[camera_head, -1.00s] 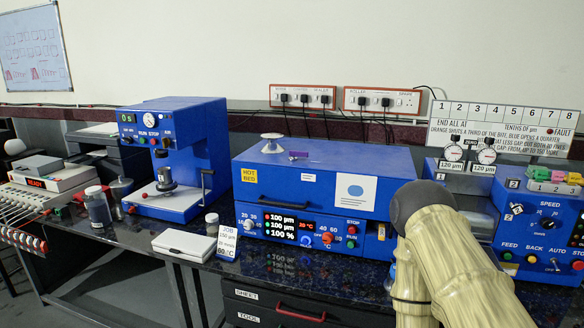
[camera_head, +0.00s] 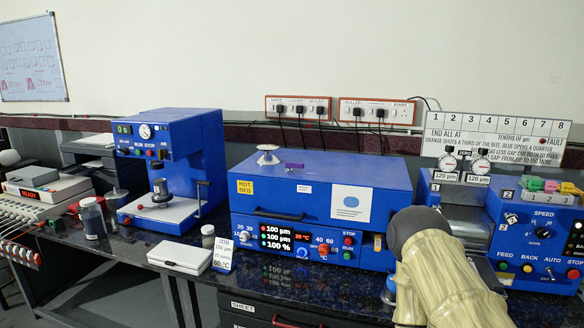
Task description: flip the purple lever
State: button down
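A small purple piece (camera_head: 293,166), which may be the purple lever, sits on the lid of the blue hot bed box (camera_head: 390,180). It is small, so its exact shape and which way it lies are hard to tell. A round pale knob (camera_head: 267,155) stands to its left on the same lid. My arm, tan with a dark rounded joint, rises at the lower right and covers the box's lower right corner. My gripper is not in view.
A blue press (camera_head: 200,140) stands to the left. A blue roller machine (camera_head: 510,240) with green, pink and yellow pieces on top stands right. A white case (camera_head: 180,257) and small jar (camera_head: 208,236) sit on the dark counter in front. Sockets with cables hang behind.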

aim_at(290, 165)
jog(key=u, duration=2.05)
jog(key=i, duration=2)
jog(key=z, duration=2.7)
